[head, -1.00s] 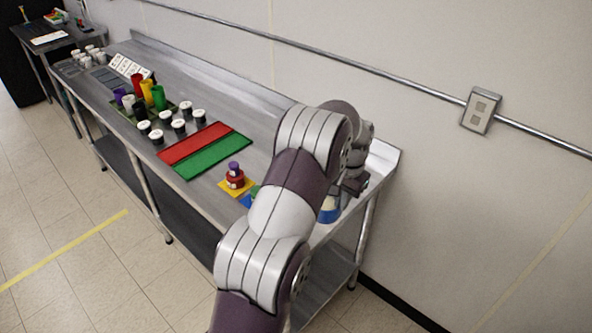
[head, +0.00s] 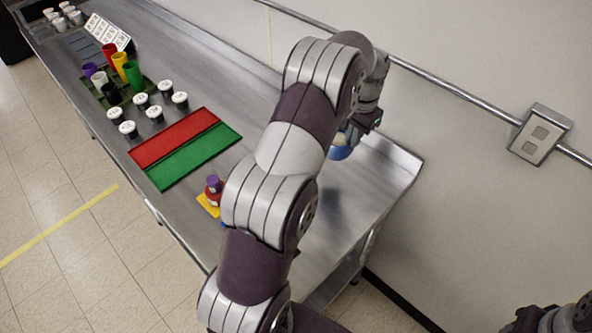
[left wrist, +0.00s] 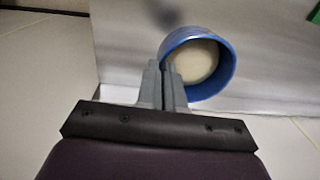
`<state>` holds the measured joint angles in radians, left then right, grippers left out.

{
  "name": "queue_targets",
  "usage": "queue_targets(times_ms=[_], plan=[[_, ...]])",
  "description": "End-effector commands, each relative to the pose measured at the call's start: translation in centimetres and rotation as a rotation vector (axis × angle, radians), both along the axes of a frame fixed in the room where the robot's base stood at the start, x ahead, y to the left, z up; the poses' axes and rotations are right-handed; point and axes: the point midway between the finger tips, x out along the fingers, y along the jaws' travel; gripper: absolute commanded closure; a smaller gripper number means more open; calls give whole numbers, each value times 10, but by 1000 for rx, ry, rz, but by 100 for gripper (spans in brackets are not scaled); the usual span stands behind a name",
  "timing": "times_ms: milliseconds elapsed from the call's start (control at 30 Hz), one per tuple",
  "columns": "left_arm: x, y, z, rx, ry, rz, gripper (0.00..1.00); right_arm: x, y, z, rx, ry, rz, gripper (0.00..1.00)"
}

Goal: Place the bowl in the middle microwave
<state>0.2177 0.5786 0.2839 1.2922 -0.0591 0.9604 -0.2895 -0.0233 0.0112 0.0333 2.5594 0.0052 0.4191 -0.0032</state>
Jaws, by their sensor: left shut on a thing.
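A blue bowl (left wrist: 228,72) with a cream inside is held at its rim between the fingers of my left gripper (left wrist: 168,84) in the left wrist view. In the head view, part of the bowl (head: 341,152) shows beside my left arm, at the right end of the steel table. My left gripper (head: 366,124) is partly hidden there by its own wrist. The bowl looks raised off the tabletop. Part of my right arm shows at the lower right corner of the head view; its fingers cannot be made out. No microwave is in view.
The steel table (head: 375,195) runs along the wall. It holds a red tray (head: 172,138), a green tray (head: 193,157), several white-lidded jars, coloured cups and a small stacked toy (head: 213,190). A wall rail with an outlet box (head: 540,134) runs behind. The table's right end is clear.

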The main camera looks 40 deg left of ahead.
Motion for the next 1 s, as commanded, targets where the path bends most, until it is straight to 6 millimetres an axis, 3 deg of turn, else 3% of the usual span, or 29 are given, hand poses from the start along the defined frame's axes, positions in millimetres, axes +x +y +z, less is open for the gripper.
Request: queue_targets(times_ms=[133,300,467,567,800,1000], plan=[[-8,-27,14,8,-34,-53,100,-1,0,-15,0,1,0,57],[-48,-61,15,8,-27,-98,100,-1,0,-28,0,1,0,57],[-79,-72,6,7,0,-95,100,0,0,-28,0,0,0,57],[-86,-63,-4,6,13,-80,100,0,0,-24,0,0,0,57],[-95,4,-41,6,10,-68,100,0,0,-2,0,0,0,57],[-99,40,-66,7,7,-73,100,0,0,6,0,0,0,57]])
